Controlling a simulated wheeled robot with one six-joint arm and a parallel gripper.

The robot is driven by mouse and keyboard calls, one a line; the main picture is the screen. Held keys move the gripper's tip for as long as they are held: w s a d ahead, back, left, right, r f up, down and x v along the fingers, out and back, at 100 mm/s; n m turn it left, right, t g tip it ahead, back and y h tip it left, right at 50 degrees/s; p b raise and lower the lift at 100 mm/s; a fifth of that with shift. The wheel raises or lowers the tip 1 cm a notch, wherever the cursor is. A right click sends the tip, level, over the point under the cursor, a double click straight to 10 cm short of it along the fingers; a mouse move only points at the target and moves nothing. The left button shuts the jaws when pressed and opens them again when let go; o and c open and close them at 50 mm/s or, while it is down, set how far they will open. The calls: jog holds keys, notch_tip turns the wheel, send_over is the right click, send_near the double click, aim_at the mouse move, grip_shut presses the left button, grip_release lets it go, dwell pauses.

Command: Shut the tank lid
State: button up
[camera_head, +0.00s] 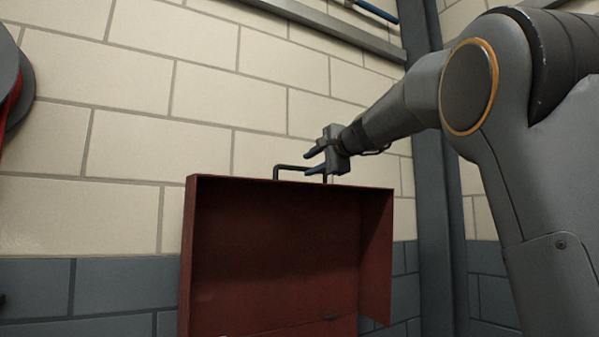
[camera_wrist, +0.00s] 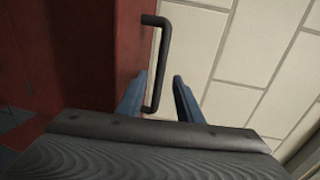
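The red tank lid (camera_head: 270,255) stands upright and open, its hollow inner side facing the head camera. It also fills the left of the wrist view (camera_wrist: 75,55). A dark bar handle (camera_head: 290,168) rises from its top edge; in the wrist view the handle (camera_wrist: 164,55) runs from the top down toward the fingers. My gripper (camera_head: 312,162) is at the handle's right part. In the wrist view my gripper (camera_wrist: 158,90) has its two blue fingers apart, with the handle's near end between or just beside them. I cannot tell whether either finger touches it.
A pale tiled wall (camera_head: 130,110) with grey lower tiles stands behind the lid. A grey vertical post (camera_head: 430,200) rises to the right of the lid, behind my arm. A dark reel with red (camera_head: 12,85) is at the left edge. The tank body is out of view.

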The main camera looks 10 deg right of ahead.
aim_at(303, 169)
jog(key=shift+d+p+x, duration=0.2)
jog(key=shift+p+x, duration=1.2)
jog(key=shift+x, duration=2)
jog(key=shift+w, duration=0.1)
grip_shut()
